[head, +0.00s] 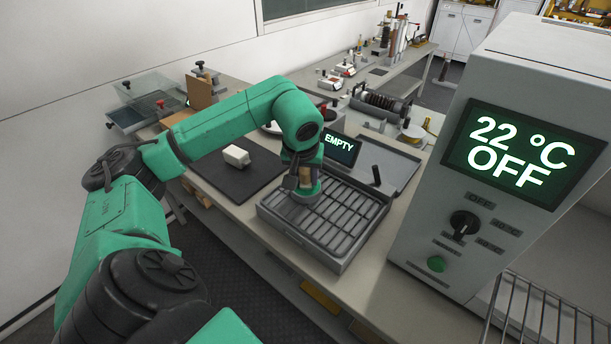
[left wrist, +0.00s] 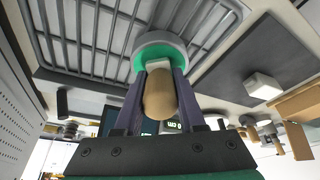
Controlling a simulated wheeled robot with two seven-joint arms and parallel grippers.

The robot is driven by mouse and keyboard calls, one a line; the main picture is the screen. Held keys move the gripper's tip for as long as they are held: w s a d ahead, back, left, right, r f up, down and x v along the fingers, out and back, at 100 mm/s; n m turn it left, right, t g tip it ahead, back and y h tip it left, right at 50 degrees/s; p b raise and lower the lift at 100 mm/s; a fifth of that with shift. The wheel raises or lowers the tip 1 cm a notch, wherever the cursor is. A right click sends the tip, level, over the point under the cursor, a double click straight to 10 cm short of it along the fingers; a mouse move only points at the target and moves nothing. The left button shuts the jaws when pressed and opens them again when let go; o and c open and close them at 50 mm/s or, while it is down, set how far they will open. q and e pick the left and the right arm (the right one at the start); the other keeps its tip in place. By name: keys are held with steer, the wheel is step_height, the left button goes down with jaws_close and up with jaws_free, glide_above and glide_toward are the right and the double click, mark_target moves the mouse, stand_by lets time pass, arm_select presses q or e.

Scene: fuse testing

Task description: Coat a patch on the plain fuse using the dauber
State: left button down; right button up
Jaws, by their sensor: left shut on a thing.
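My left gripper (head: 303,178) points down over the grey slotted tray (head: 345,264). Its fingers, also in the left wrist view (left wrist: 160,76), are shut on a tan rounded handle (left wrist: 160,98). The handle joins a round green and pale grey head (left wrist: 163,48), which looks like the dauber; the head also shows in the head view (head: 306,195). The head is over the tray's upper left part; whether it touches the bars is unclear. I cannot pick out the plain fuse for sure. My right gripper is not in view.
A white block (head: 236,155) lies on a dark mat (head: 250,179) left of the tray. A small screen (head: 340,149) reading EMPTY stands behind the tray. A large grey oven unit (head: 476,110), reading 22 °C OFF, stands close on the right.

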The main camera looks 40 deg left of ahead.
arm_select(q)
step_height(320, 180, up, 7)
steer(key=p, duration=0.6)
steer(key=shift+p, duration=0.3)
stand_by(0.5)
